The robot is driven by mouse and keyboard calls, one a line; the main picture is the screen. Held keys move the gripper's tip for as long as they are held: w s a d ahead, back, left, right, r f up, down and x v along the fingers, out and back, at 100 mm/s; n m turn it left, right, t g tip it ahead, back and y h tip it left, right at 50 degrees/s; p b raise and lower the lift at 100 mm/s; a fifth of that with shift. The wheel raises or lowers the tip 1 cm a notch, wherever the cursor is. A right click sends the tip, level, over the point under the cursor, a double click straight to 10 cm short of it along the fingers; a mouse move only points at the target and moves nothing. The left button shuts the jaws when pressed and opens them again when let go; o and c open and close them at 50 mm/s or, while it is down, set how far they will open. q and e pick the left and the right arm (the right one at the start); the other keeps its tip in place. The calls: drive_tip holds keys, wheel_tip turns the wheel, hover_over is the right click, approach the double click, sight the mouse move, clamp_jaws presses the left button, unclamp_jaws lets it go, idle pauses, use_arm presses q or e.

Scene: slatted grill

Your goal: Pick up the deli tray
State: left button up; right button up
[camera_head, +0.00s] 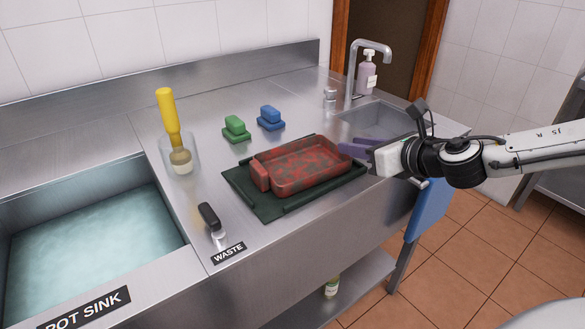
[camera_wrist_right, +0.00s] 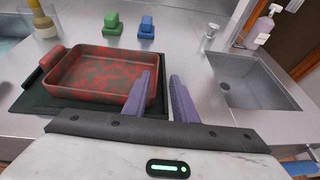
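A red rectangular tray (camera_head: 300,167) with dark blotches and an end handle sits on a flat dark green tray or mat (camera_head: 268,207) on the steel counter. Which one is called the deli tray I cannot tell. Both also show in the wrist view, the red tray (camera_wrist_right: 100,76) and the dark green piece (camera_wrist_right: 45,104). My right gripper (camera_head: 358,146) is at the red tray's right end. The nearer finger overlaps the tray's right wall; contact is unclear. My left gripper is not in view.
Green (camera_head: 236,129) and blue (camera_head: 270,118) sponges lie behind the tray. A yellow-handled brush (camera_head: 168,118) stands in a clear holder beside the water-filled sink (camera_head: 90,245). A black-handled tool (camera_head: 210,218) lies front left. A small sink (camera_head: 378,118) and soap bottle (camera_head: 366,76) are at right.

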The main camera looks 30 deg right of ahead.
drive_tip(key=shift+w+a+f+b, duration=0.2)
drive_tip(key=shift+w+f+b, duration=0.6)
drive_tip(key=shift+w+f, duration=0.4)
drive_tip(key=shift+w+f+b, duration=0.2)
drive_tip(key=shift+w+b, duration=0.35)
drive_tip(key=shift+b, duration=0.05)
drive_tip(key=shift+w, duration=0.35)
drive_tip(key=shift+r, duration=0.1)
clamp_jaws()
